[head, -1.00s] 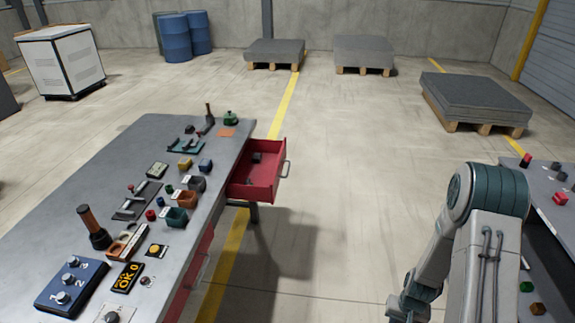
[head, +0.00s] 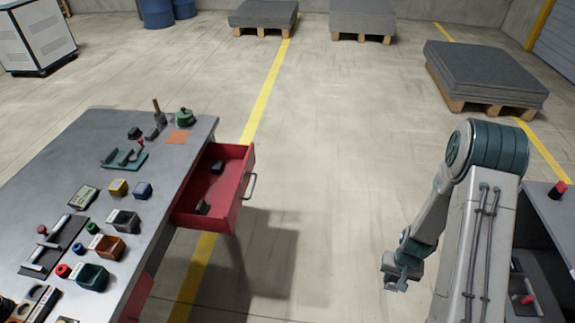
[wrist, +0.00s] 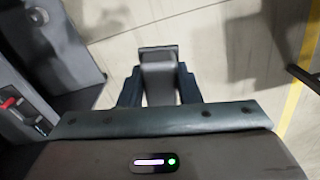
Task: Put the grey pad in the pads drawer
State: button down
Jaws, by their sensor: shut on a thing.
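My gripper (wrist: 158,92) is shut on the grey pad (wrist: 158,58), which sticks out beyond the two dark fingers in the wrist view. In the head view my gripper (head: 398,280) hangs low at the right, over the floor, and the pad cannot be made out there. An open red drawer (head: 242,192) juts from the right side of the grey bench, well to the left of my gripper. Two small dark things (head: 217,167) lie inside it, apart from each other. No label on the drawer is readable.
The grey bench (head: 60,165) holds small bins, a green-knobbed part (head: 184,117) and other fixtures. Another bench (head: 545,225) stands close on the right, partly behind my arm. Clear floor lies between the benches. Pallets of grey sheets (head: 485,75) stand farther back.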

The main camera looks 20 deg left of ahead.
aim_at(211, 195)
jog(key=i, duration=1.9)
jog(key=u, duration=2.8)
